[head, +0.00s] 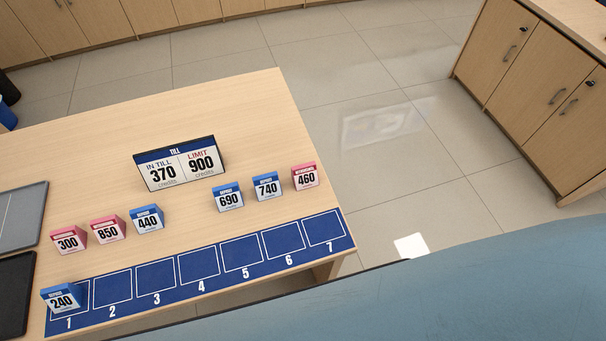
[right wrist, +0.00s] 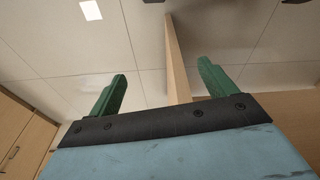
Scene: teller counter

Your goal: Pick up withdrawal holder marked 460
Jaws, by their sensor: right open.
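The withdrawal holder marked 460 (head: 305,177) is a small pink and white block standing upright near the right edge of the wooden counter. It is the rightmost holder in its row. My right gripper (right wrist: 158,88) shows in the right wrist view, with two green fingers spread apart and nothing between them. Beyond it are the floor and a wooden edge. The 460 holder does not show in that view. In the head view a large blue-grey surface fills the lower right, and neither gripper's fingers can be seen there.
Blue holders 740 (head: 267,187) and 690 (head: 228,197) stand left of 460. Holders 440 (head: 147,219), 850 (head: 108,229) and 300 (head: 69,240) stand further left. Holder 240 (head: 62,301) is on slot 1 of the blue numbered strip (head: 345,248). A till sign (head: 180,164) stands behind.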

